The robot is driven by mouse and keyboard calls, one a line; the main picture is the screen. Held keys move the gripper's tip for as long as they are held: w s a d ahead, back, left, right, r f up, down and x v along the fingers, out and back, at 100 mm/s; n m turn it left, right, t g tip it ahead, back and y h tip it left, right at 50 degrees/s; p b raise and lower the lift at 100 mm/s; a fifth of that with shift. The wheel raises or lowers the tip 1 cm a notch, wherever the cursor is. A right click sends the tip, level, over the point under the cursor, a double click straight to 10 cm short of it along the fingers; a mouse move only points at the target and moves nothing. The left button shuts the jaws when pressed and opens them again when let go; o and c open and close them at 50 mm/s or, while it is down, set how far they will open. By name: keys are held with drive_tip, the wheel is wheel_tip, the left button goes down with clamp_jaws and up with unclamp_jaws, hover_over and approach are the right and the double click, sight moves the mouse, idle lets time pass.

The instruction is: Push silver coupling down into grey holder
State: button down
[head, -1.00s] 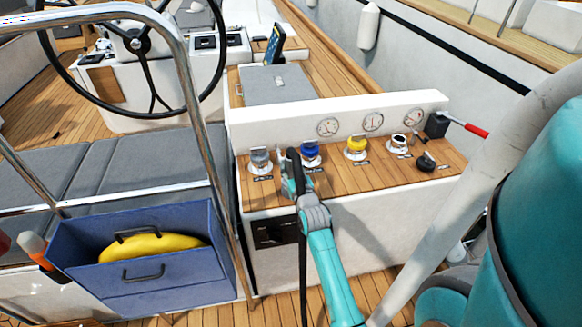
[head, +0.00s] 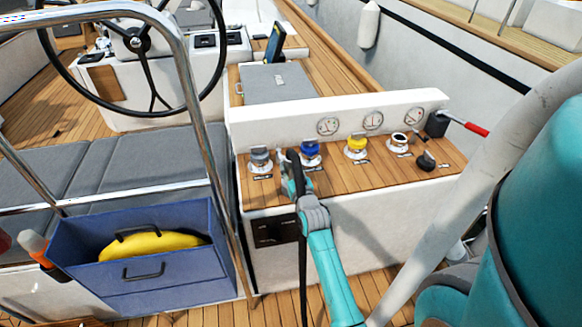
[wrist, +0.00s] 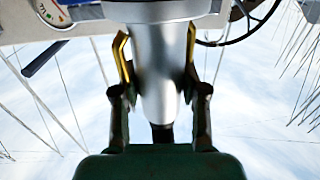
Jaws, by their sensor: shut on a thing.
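The silver coupling (wrist: 158,75) fills the middle of the wrist view, between the two fingers of my gripper (wrist: 157,50), which are shut on it. A wider collar shows at the top of that view. In the head view my gripper (head: 284,164) is at the left end of the wooden-topped console. The grey holder (head: 260,167) is the leftmost in the row, with the coupling's grey-silver top (head: 260,154) low over it. Whether the coupling is fully seated cannot be told from these views.
A blue-topped fitting (head: 310,150) stands close right of my gripper. Further right are a yellow one (head: 356,146), a dark-topped one (head: 398,140), a black knob (head: 426,160) and a red-tipped lever (head: 470,128). A gauge panel (head: 345,115) rises behind. A steel rail (head: 205,140) stands left.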

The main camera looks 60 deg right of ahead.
drive_tip(key=c, duration=0.9)
unclamp_jaws()
drive_tip(key=shift+f, duration=0.1)
drive_tip(key=v, duration=1.1)
